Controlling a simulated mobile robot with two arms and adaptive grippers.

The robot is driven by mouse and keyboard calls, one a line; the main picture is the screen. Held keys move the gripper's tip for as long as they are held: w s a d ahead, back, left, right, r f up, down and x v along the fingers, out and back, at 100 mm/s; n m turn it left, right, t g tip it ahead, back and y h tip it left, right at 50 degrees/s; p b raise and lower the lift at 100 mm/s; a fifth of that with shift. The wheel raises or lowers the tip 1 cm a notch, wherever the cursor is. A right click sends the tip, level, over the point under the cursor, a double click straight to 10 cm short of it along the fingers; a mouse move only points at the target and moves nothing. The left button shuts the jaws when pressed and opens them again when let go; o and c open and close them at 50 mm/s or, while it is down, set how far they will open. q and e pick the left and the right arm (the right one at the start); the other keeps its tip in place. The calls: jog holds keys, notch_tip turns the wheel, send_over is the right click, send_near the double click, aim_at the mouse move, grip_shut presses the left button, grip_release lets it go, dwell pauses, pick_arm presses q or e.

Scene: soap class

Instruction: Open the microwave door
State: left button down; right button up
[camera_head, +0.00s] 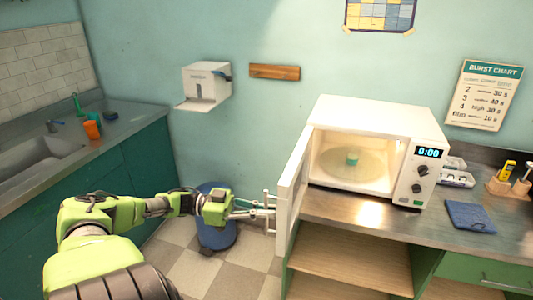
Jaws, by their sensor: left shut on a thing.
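The white microwave (379,123) stands on the right counter. Its door (291,195) is hinged at the left and stands wide open, swung out past the counter's front edge. Inside is a round plate with a small teal item (352,159) on it. My left gripper (268,214) is at the outer side of the door, shut on the door handle. The handle is mostly hidden by the fingers. My right gripper is not in view.
A blue bin (216,232) stands on the floor behind my left arm. A blue cloth (470,217) and a white tray (457,179) lie right of the microwave. A sink counter (128,121) with orange cups (92,129) is at the left. The tiled floor between the counters has free room.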

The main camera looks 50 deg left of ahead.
pick_arm(q)
jog(key=c, duration=2.2)
grip_release()
jog(key=v, duration=1.2)
jog(key=shift+s, duration=0.1)
